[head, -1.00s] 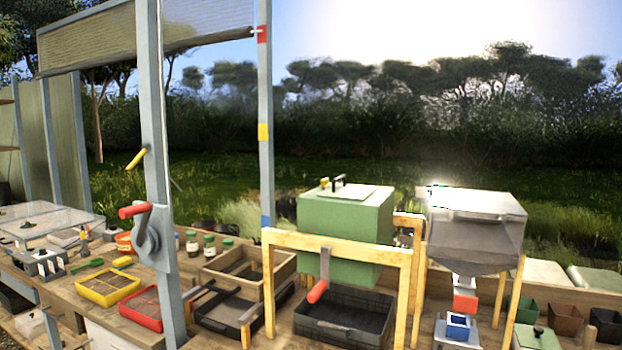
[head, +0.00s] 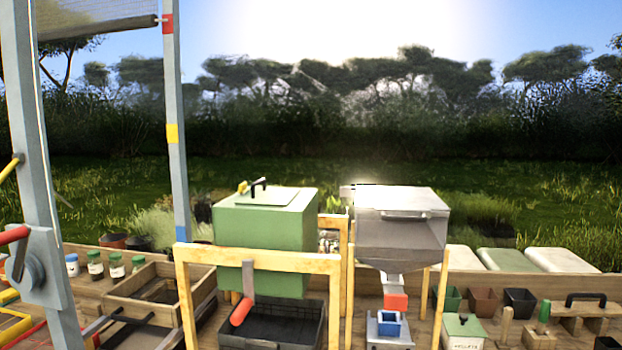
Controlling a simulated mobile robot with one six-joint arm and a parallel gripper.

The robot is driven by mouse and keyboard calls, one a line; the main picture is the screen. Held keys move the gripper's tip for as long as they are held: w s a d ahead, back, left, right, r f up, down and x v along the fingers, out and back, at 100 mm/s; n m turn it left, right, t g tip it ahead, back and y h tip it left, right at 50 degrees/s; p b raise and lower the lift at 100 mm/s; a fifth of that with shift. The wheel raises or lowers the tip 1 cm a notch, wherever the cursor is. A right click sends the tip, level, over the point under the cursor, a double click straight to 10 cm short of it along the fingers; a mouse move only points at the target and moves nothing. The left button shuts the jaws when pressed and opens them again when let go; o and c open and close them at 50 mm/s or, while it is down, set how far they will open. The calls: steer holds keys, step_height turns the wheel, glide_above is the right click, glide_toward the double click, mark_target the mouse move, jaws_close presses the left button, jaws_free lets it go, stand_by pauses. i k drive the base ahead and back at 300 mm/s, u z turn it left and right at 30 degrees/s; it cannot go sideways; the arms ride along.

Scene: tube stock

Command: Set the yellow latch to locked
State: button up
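A small yellow piece (head: 242,187) stands on top of the green box (head: 262,245), beside the lid (head: 262,197) with its black handle; it looks like a latch, but its setting is too small to tell. A yellow lever (head: 10,168) also juts from the grey post (head: 28,120) at the left edge, above a red-handled crank (head: 30,270); it slants up to the right and is partly cut off. I cannot tell which of the two is the yellow latch. My gripper is in no view.
The green box hangs in a wooden frame (head: 255,259) with a red-tipped lever (head: 243,303) and a black tray (head: 262,318) below. A grey hopper (head: 400,222) stands right of it. Small pots, a pale green box (head: 464,330) and wooden stands crowd the bench's right side.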

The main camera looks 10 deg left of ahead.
mark_target(243, 188)
steer(key=z, duration=2.15)
steer(key=k, duration=2)
steer(key=u, duration=2)
steer(key=i, duration=1.3)
